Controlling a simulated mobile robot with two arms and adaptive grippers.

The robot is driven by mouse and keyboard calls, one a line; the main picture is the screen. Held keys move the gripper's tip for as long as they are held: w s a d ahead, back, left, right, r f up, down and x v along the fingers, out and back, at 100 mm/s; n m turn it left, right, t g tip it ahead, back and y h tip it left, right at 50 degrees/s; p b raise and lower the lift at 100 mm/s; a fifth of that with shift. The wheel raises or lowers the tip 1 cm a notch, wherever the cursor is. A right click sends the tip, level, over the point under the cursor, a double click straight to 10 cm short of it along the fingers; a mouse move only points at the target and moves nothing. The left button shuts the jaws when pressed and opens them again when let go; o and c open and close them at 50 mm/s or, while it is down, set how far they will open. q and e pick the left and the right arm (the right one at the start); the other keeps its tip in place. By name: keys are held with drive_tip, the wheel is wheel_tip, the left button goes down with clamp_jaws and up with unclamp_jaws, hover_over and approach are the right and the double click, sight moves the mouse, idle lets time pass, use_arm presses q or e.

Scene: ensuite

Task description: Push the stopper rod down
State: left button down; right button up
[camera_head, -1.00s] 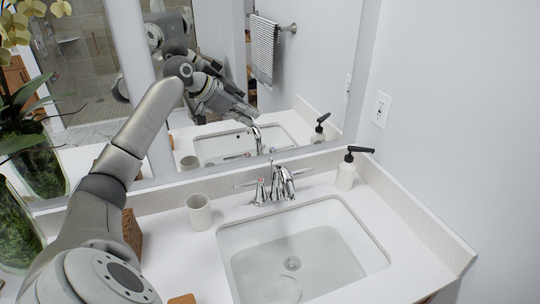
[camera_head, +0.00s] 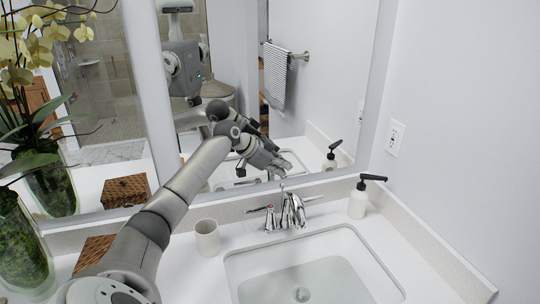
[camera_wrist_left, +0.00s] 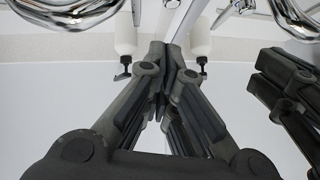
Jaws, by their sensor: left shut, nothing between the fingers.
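The chrome faucet (camera_head: 292,212) stands behind the sink, with a lever on each side. A thin upright rod (camera_head: 282,188), which looks like the stopper rod, rises behind the spout. In the left wrist view a slim chrome rod (camera_wrist_left: 136,12) shows at the top edge, near the fingertips. My left gripper (camera_head: 284,169) is shut and empty, above and behind the faucet, close to the mirror. Its closed fingers also show in the left wrist view (camera_wrist_left: 167,50). I cannot tell whether the fingertips touch the rod. My right gripper is not in view.
The mirror (camera_head: 340,85) rises right behind the faucet and reflects my arm. A soap dispenser (camera_head: 358,203) stands right of the faucet, a cup (camera_head: 207,238) left. The sink basin (camera_head: 345,260) is in front. A wicker box (camera_head: 92,252) and orchid vase (camera_head: 22,250) stand left.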

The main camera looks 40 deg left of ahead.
sight(283, 186)
use_arm(q)
drive_tip(key=f, duration=0.2)
drive_tip(key=f+p, duration=0.1)
drive_tip(key=f, duration=0.1)
drive_tip(key=shift+w+a+f, duration=0.1)
drive_tip(key=shift+w+a, duration=0.15)
drive_tip(key=shift+w, duration=0.1)
wheel_tip(283, 186, down, 3)
drive_tip(key=shift+s+f+b, duration=0.1)
drive_tip(key=shift+f+b, duration=0.05)
drive_tip(key=shift+b, duration=1.1)
drive_tip(key=shift+d, duration=0.1)
